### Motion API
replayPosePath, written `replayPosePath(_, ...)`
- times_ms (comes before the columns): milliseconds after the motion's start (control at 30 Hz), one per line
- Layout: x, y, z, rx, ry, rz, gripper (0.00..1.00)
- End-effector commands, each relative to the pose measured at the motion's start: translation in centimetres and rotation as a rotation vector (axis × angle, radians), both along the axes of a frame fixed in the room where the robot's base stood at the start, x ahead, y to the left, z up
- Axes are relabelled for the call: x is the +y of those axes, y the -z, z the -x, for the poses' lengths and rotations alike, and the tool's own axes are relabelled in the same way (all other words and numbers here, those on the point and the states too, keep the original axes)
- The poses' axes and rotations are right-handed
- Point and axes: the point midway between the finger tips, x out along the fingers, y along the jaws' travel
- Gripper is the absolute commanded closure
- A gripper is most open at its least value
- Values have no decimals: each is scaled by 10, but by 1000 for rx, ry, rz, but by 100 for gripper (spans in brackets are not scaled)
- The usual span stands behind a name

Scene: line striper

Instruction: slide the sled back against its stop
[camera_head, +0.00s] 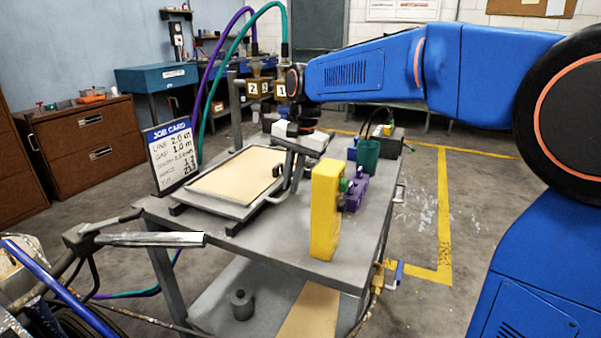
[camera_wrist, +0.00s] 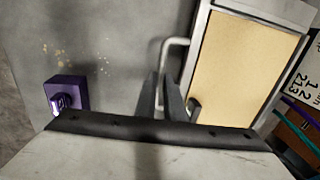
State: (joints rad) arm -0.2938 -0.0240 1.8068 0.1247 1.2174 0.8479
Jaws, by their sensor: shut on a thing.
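The sled (camera_head: 218,207) is a grey framed tray with a tan board, lying on dark rails on the cart top. A bent metal handle (camera_head: 273,198) sticks out from its right side. In the wrist view the sled (camera_wrist: 262,10) is at the upper right and the handle (camera_wrist: 177,41) reaches left from it. My gripper (camera_head: 289,178) is at the handle, and its two dark fingers also show in the wrist view (camera_wrist: 161,98). They are closed on the handle, though the contact itself is partly hidden. I cannot make out the stop clearly.
A yellow upright block (camera_head: 325,212) stands at the cart's front edge, with a purple fixture (camera_head: 355,190) beside it. A job card (camera_head: 171,155) stands left of the sled. Purple and green hoses arch behind.

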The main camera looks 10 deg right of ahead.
Motion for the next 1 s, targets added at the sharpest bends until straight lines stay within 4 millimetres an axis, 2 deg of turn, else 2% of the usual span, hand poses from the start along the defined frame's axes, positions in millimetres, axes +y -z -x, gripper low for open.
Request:
replayPosePath(200, 12, -1, 17, -1, -1, -1, 100)
replayPosePath(667, 15, 0, 22, 5, -1, -2, 100)
replayPosePath(700, 15, 0, 23, 5, -1, -2, 88)
replayPosePath(767, 15, 0, 22, 4, -1, -1, 74)
replayPosePath(1000, 15, 0, 21, 2, 0, -1, 72)
